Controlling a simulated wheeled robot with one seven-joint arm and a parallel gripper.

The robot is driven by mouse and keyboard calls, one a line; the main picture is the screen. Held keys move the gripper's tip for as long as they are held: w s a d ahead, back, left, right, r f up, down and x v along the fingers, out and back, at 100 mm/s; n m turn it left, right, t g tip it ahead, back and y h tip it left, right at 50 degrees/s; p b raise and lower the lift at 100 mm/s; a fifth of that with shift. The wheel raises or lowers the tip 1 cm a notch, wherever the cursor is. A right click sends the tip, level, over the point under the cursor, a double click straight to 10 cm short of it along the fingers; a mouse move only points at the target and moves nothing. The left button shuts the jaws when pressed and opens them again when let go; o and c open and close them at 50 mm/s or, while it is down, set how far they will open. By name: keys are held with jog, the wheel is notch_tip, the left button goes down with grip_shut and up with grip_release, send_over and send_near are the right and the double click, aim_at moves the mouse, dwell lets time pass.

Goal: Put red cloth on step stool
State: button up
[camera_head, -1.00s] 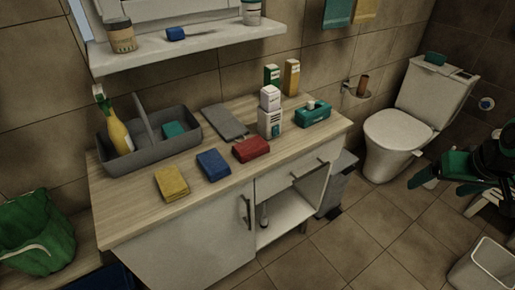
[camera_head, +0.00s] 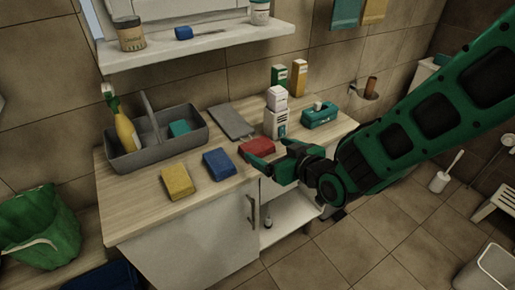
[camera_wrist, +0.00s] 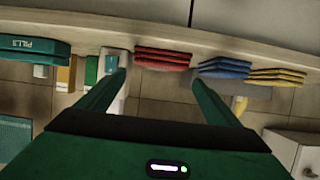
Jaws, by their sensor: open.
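The red cloth (camera_head: 258,145) lies folded near the front edge of the wooden counter, right of the blue cloth. My gripper (camera_head: 270,156) is open and empty in front of it, its fingers pointing toward the cloth and partly overlapping it in the head view. In the wrist view the red cloth (camera_wrist: 163,60) shows as a layered stack between and beyond the fingertips of my gripper (camera_wrist: 158,77); I see no contact. A white stool (camera_head: 497,201), likely the step stool, stands on the floor at the far right edge, partly cut off.
A blue cloth (camera_head: 218,164) and a yellow cloth (camera_head: 178,182) lie to the left. A white bottle (camera_head: 275,121) and a teal box (camera_head: 320,116) stand close behind and right. A grey caddy (camera_head: 160,152) is further back. A white bin (camera_head: 487,270) stands on the floor.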

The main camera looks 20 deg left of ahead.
aim_at(258, 145)
jog(key=x, duration=0.3)
jog(key=shift+w+a+f, duration=0.1)
jog(key=shift+f+x, duration=0.15)
jog(key=shift+x, duration=1.1)
jog(key=shift+f+x, duration=0.2)
jog(key=shift+x, duration=1.1)
jog(key=shift+c, duration=0.2)
jog(key=c, duration=0.7)
jog(key=shift+r, duration=0.15)
